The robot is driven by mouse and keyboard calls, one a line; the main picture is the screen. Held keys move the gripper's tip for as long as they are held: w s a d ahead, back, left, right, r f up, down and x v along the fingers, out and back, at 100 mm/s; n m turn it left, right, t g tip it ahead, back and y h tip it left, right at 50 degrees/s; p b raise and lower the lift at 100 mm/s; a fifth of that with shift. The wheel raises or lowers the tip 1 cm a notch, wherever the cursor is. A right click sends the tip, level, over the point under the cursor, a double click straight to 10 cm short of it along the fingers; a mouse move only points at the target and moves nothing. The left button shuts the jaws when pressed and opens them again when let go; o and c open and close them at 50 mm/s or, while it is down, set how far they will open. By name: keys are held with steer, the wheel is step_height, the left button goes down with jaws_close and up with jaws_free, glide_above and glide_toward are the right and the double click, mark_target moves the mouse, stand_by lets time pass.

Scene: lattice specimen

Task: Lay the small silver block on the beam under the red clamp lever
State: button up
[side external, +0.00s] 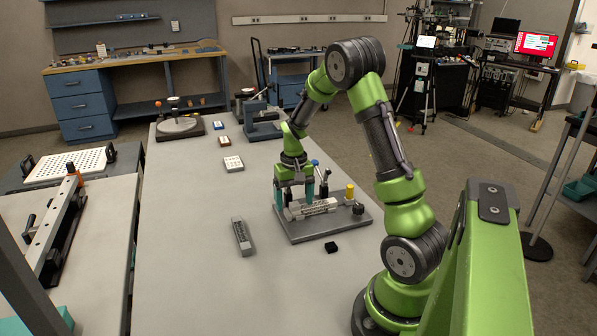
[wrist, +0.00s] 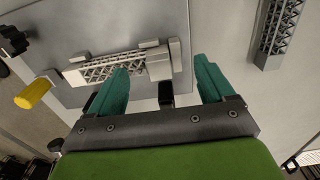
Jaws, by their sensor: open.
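My gripper (side external: 295,201) points down over a grey fixture plate (side external: 298,235), its teal fingers apart. In the wrist view the gripper (wrist: 161,64) has its fingers spread near the right end of a silver lattice beam (wrist: 107,68) on the plate. A small silver block (wrist: 159,67) shows at that end, beside the left fingertip; I cannot tell whether it rests on the beam. The beam (side external: 312,208) also shows in the side view. A yellow knob (side external: 350,191) stands at its right. I see no clearly red lever on the fixture; the gripper hides part of it.
A second lattice piece (side external: 242,237) lies left of the plate, and a small black block (side external: 331,248) lies in front. A black knob (side external: 358,209) sits on the plate's right. The near table is clear.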

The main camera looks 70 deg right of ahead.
mark_target(294, 203)
steer(key=shift+r, duration=2.5)
steer(key=shift+r, duration=0.1)
step_height(294, 203, up, 16)
steer(key=a+r+n+t, duration=0.1)
steer(key=a+r, duration=0.4)
steer(key=a, duration=0.1)
steer(key=s+a+f+n+t, duration=0.1)
steer(key=s+a+f+t, duration=0.1)
steer(key=a, duration=0.4)
steer(key=s+a+f+n+t+y, duration=0.1)
steer(key=s+a+f+t, duration=0.1)
steer(key=s+a, duration=0.2)
steer(key=s+a+f+n+t+y, duration=0.1)
steer(key=s+a+f+n+t, duration=0.1)
steer(key=a, duration=0.8)
steer(key=shift+s+a+f, duration=0.2)
steer(key=shift+s+f, duration=0.1)
steer(key=shift+s, duration=0.2)
